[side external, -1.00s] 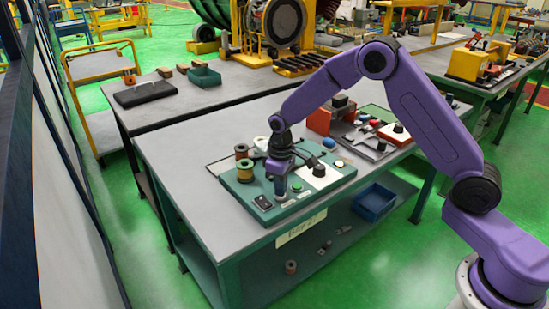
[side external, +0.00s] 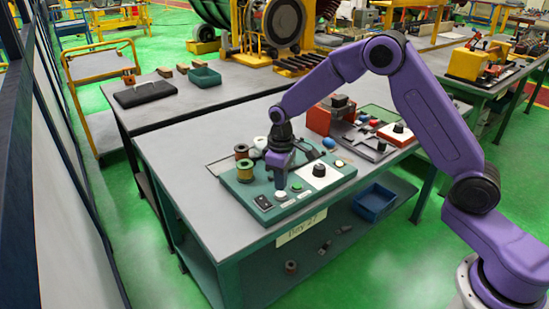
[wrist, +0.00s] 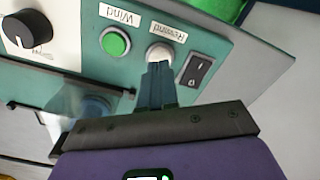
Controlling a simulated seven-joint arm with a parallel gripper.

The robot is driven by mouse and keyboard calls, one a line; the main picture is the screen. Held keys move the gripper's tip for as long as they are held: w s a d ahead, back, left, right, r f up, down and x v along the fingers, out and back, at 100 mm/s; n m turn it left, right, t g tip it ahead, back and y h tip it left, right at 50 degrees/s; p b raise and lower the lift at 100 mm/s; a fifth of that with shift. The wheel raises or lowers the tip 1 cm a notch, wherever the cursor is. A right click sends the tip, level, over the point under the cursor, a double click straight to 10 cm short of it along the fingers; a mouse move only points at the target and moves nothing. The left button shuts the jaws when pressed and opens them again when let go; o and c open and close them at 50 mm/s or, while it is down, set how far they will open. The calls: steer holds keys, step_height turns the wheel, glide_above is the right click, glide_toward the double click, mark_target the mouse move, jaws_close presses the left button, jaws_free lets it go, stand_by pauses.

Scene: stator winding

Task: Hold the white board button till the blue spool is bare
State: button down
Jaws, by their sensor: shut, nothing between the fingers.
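The white button (wrist: 160,52), labelled Rewind, sits on the green board (wrist: 219,47). It also shows in the side view (side external: 281,195), uncovered just below my fingertips. My gripper (side external: 280,184) is shut and empty, pointing down a little above the button. In the wrist view my closed fingers (wrist: 158,72) overlap the button's lower edge. A blurred blue round thing (wrist: 96,106) shows behind a clear panel at left; I cannot tell whether it is the blue spool or whether it carries wire. A small blue part (side external: 328,143) stands at the board's back.
A green Wind button (wrist: 115,42) is left of the white one, a black rocker switch (wrist: 197,70) right. A black knob (wrist: 27,30) is at far left. Two wire-coloured spools (side external: 245,172) (side external: 241,151) stand left of my gripper. The bench's front left is clear.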

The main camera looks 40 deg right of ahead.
steer(key=shift+r, duration=2.45)
steer(key=s+a+r+n, duration=0.1)
steer(key=s+r+n, duration=0.15)
steer(key=s, duration=0.75)
steer(key=s+a+r+n, duration=0.1)
steer(key=s+r, duration=0.3)
steer(key=s, duration=0.6)
steer(key=s+d+n, duration=0.1)
steer(key=s+d, duration=0.2)
steer(key=s, duration=0.5)
steer(key=s+d+n, duration=0.2)
steer(key=s+d, duration=0.1)
steer(key=s, duration=0.5)
steer(key=shift+d+r, duration=0.25)
steer(key=shift+d, duration=0.1)
